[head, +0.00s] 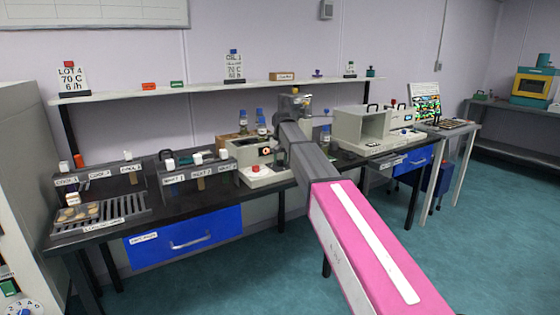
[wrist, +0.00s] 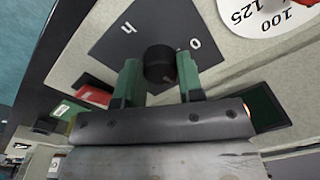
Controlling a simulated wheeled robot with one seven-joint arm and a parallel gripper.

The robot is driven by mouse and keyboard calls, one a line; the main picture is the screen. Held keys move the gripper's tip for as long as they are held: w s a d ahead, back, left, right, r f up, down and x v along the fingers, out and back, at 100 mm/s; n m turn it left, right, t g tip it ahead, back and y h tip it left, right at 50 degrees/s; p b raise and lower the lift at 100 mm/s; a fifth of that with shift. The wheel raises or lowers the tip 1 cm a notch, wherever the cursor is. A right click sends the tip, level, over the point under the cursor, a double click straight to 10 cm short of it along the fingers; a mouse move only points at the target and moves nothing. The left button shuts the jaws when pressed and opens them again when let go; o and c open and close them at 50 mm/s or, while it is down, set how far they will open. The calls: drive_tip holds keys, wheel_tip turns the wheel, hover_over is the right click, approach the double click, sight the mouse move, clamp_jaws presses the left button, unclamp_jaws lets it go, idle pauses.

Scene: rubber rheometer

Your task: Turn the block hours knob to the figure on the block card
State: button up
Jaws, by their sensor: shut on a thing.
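In the wrist view, a round black knob (wrist: 159,58) sits on a dark plate (wrist: 112,44) marked with a 0 and a 4. My gripper (wrist: 158,68) has its two green fingers on either side of the knob and is shut on it. The knob's pointer mark is not clear to me. In the head view my arm hides the gripper and the knob. On the wall shelf stand a card reading LOT 4, 70 C, 6 /h (head: 72,78) and a second figured card (head: 233,68), too small to read fully. I cannot tell which is the block card.
In the wrist view, a white dial (wrist: 262,16) with 100 and 125 lies at the upper right, and a red part (wrist: 94,95) is left of the fingers. In the head view, a beige instrument (head: 262,178) and a larger one (head: 362,130) stand on the black bench.

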sight(281, 160)
drive_tip(key=m, duration=0.6)
drive_tip(key=shift+m, duration=0.3)
idle(0.5)
drive_tip(key=o, duration=0.9)
drive_tip(key=shift+r, duration=0.15)
drive_tip(key=r, duration=1)
drive_tip(key=shift+s+d+r, duration=0.15)
drive_tip(key=shift+d+r, duration=0.1)
drive_tip(key=shift+r, duration=0.05)
